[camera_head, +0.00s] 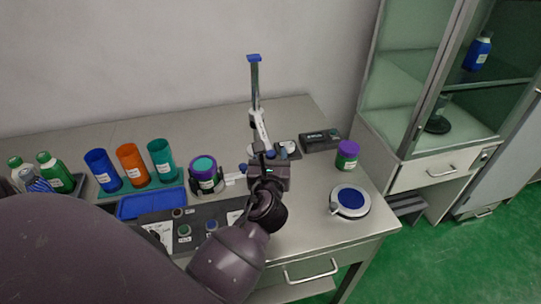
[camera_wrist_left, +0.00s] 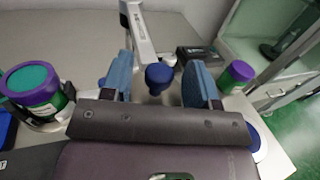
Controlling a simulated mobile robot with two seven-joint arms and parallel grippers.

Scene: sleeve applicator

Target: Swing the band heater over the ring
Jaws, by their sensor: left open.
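A metal applicator has an upright arm (camera_head: 256,95) with a blue tip and a pale round base (camera_head: 288,148) at the back of the bench. My left gripper (camera_head: 268,155) is over its front, partly hiding it. In the left wrist view my left gripper (camera_wrist_left: 160,85) is open, its blue pads apart on either side of a blue knob (camera_wrist_left: 158,74). The knob shows between the pads; contact cannot be told. The applicator arm (camera_wrist_left: 141,32) leans up behind it. I cannot tell the band heater and the ring apart from its other parts. My right gripper is not in view.
A purple-rimmed teal jar (camera_head: 204,168) stands left of the gripper. A purple-capped jar (camera_head: 347,155), a round blue-topped device (camera_head: 350,201) and a dark box (camera_head: 320,140) are at the right. Blue, orange and teal cups (camera_head: 131,164) stand left. Bare bench (camera_head: 305,222) lies front right.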

